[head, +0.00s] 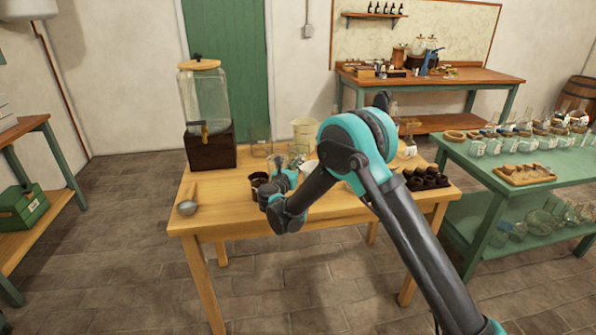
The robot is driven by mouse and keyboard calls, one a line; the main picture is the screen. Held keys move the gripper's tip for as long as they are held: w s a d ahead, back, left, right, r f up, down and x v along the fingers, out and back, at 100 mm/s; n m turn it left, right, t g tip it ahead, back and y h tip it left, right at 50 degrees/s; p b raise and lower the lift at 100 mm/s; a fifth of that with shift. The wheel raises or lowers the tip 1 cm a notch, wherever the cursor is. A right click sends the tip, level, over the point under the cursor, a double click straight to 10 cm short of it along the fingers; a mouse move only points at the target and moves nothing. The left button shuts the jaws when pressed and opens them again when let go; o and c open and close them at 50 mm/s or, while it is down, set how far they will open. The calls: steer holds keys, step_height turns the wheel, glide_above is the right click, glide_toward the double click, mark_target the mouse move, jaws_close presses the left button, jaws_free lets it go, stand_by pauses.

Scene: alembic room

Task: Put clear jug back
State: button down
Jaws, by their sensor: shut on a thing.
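My gripper (292,168) is over the wooden table, partly hidden by my own arm. It is shut on a clear glass vessel (278,160), which looks like the clear jug; its base and the exact grip are hard to make out. I cannot tell whether the jug touches the tabletop (225,215).
A glass dispenser with a tap (205,100) stands on a dark wooden block at the table's back left. Clear glasses (260,140), a cream pitcher (304,133), a dark cup (259,181) and a ladle (187,207) are nearby. Dark pots (427,177) sit at right.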

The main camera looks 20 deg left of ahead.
steer(key=shift+f, duration=1.55)
steer(key=c, duration=1.6)
jaws_free()
steer(key=shift+f, duration=0.1)
